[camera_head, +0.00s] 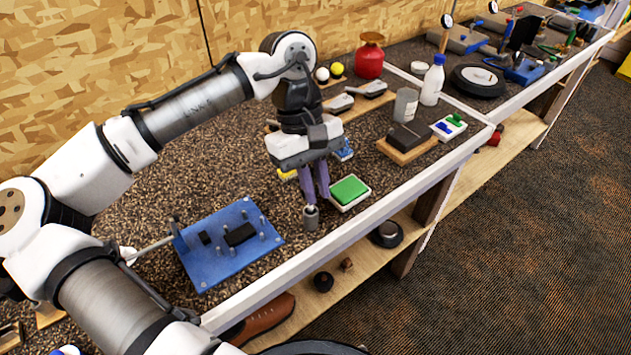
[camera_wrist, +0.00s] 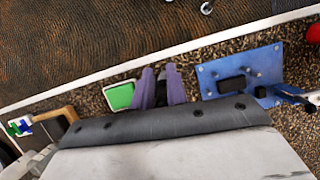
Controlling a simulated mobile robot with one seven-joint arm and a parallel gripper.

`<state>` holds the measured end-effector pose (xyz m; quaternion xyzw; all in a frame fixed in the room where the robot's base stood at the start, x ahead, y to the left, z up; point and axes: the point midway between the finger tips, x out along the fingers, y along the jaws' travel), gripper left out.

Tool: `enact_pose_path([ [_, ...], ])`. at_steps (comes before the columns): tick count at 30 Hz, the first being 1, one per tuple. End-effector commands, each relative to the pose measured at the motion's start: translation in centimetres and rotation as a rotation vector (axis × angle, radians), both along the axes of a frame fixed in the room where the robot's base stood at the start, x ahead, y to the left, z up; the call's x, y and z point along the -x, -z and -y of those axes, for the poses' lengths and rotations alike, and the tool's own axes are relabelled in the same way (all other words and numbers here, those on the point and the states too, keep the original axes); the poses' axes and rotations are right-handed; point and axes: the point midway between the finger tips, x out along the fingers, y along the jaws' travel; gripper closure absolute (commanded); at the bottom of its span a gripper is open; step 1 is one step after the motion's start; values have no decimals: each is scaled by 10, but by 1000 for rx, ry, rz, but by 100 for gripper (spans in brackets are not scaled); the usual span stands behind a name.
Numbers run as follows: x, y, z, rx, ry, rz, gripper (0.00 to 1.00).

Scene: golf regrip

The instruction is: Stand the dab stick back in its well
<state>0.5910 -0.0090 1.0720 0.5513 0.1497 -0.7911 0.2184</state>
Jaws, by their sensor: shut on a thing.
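My gripper (camera_head: 316,198) points down over the bench, its two purple-grey fingers close together. It also shows in the wrist view (camera_wrist: 161,82), with a narrow dark shape between the fingers. The jaws are shut on what I take to be the dab stick, which the fingers mostly hide. A small grey metal cylinder (camera_head: 311,217) is directly below the fingertips, near the bench's front edge. It looks like the well. I cannot tell whether the stick is inside it or just above it.
A green pad in a white tray (camera_head: 349,192) is close right of my gripper. A blue fixture plate (camera_head: 215,262) with upright pegs and dark blocks is to the left. A dark block on a wooden base (camera_head: 408,140) is farther right. The white front edge (camera_head: 345,240) is close by.

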Motion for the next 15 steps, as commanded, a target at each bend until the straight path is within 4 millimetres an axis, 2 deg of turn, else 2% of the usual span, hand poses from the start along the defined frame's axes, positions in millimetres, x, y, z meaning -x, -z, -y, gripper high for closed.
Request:
enact_pose_path([
  [15, 0, 12, 0, 1, 0, -1, 100],
])
